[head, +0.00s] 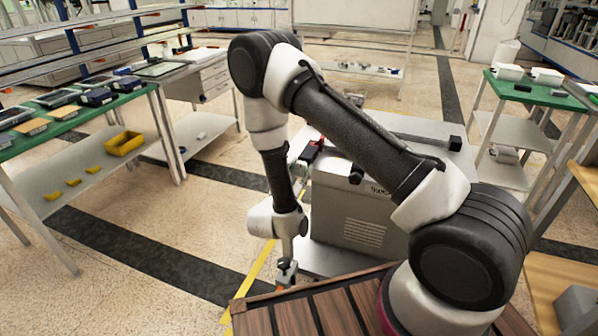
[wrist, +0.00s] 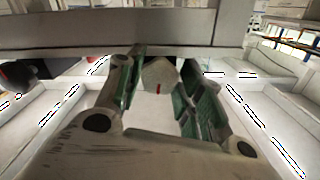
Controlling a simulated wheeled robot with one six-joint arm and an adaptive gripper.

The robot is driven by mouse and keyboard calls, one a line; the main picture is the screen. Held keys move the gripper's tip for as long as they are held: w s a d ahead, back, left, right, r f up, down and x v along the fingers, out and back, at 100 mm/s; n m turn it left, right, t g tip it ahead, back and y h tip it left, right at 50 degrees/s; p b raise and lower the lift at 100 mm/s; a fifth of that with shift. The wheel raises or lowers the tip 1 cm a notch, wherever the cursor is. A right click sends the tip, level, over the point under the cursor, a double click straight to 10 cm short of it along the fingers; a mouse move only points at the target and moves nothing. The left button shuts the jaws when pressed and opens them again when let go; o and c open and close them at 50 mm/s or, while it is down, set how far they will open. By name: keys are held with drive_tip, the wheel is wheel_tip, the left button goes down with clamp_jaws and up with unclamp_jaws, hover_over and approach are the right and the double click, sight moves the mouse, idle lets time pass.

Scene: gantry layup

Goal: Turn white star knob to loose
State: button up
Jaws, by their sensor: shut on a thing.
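The white star knob (wrist: 160,74) shows in the middle of the wrist view, with a short red mark on its face. My gripper (wrist: 161,88) has its green-padded fingers on either side of the knob and is shut on it. The knob's far side and its mount are hidden behind the fingers and a grey bar above. In the head view my gripper (head: 286,272) points down, left of the grey cabinet; the knob cannot be made out there.
A grey cabinet (head: 365,225) stands close to the right of my forearm. A wooden slatted surface (head: 300,316) lies in front. A green-topped bench (head: 60,125) with a yellow bin (head: 124,143) below is at left, another green-topped table (head: 535,93) at right. Open floor lies at left.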

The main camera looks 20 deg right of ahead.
drive_tip(key=shift+f+n, duration=0.1)
drive_tip(key=shift+n, duration=0.6)
drive_tip(key=o, duration=1)
drive_tip(key=shift+s+a, duration=0.1)
drive_tip(key=v, duration=1.1)
drive_tip(key=shift+s+a, duration=0.2)
drive_tip(key=shift+s, duration=0.15)
